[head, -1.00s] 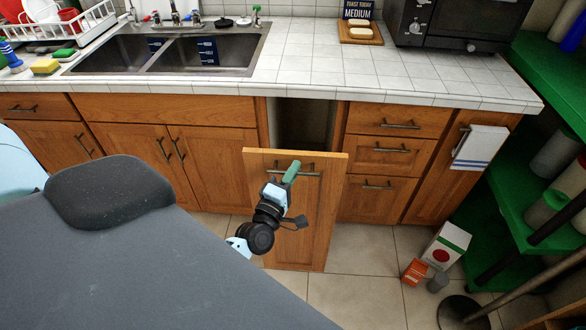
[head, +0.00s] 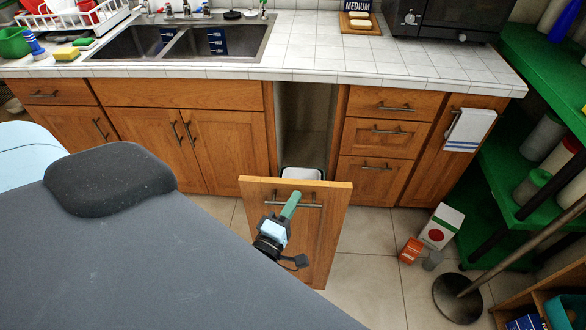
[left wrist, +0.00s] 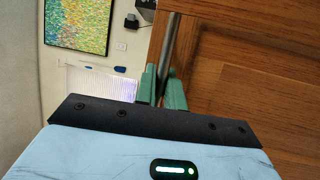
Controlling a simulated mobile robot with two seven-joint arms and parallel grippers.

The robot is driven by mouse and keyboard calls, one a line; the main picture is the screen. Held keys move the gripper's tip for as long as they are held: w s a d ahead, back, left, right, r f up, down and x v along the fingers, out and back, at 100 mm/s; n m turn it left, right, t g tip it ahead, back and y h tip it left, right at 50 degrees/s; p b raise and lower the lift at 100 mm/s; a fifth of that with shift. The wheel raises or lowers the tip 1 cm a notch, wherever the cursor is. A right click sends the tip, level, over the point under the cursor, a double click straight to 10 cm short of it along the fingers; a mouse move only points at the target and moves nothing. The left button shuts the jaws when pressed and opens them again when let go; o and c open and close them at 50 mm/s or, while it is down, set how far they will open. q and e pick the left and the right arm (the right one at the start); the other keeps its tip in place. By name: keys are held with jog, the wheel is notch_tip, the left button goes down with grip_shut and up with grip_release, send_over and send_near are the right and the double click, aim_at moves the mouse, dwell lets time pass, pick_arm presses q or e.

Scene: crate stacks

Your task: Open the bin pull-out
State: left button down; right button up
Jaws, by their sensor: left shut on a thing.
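The bin pull-out's wooden front panel (head: 322,235) stands well out from the cabinet row, with its dark bar handle (head: 312,206) near the top. A white bin rim (head: 302,174) shows behind the panel at the opening (head: 306,125). My left gripper (head: 291,203) is at the handle's left part. In the left wrist view, its green fingers (left wrist: 162,88) are shut on the metal bar handle (left wrist: 168,50), beside the wooden panel (left wrist: 245,60). My right gripper is not in view.
Cabinet doors (head: 200,150) and drawers (head: 385,140) flank the opening. A white box (head: 441,226) and an orange box (head: 411,250) stand on the floor to the right. A green shelf (head: 520,150) and a pole base (head: 462,298) are farther right. Tile floor is clear between.

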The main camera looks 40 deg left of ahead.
pick_arm(q)
jog(key=shift+s+d, duration=0.35)
jog(key=shift+s, duration=0.2)
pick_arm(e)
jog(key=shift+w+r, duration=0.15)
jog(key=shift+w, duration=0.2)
pick_arm(q)
jog(key=c, duration=1.8)
grip_release()
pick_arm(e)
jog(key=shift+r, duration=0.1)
pick_arm(q)
jog(key=shift+o, duration=0.2)
